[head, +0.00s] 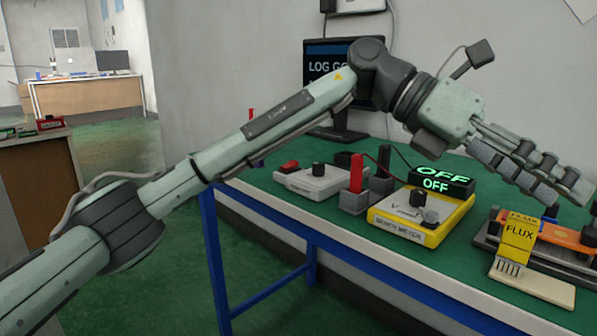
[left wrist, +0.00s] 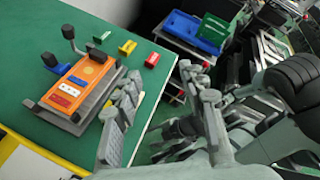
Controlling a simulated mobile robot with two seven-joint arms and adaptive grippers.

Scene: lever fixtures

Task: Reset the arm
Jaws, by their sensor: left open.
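My left arm reaches across the head view from the lower left. Its left gripper (head: 563,194) is open and empty, above the right part of the green table. The left wrist view also shows the gripper (left wrist: 168,95) with its fingers apart and nothing between them. An orange unit (head: 562,237) on a grey base is below the gripper, partly hidden by a yellow FLUX box (head: 517,238). The left wrist view shows this orange unit (left wrist: 90,70) with black knobbed levers beside it, left of the fingers. My right gripper is in neither view.
A yellow bench meter (head: 425,220) with a lit OFF display (head: 436,184) stands left of the FLUX box. A grey box (head: 313,183) with a black knob and a monitor (head: 337,75) stand farther back. Several small blocks and a blue tray (left wrist: 195,32) show in the left wrist view.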

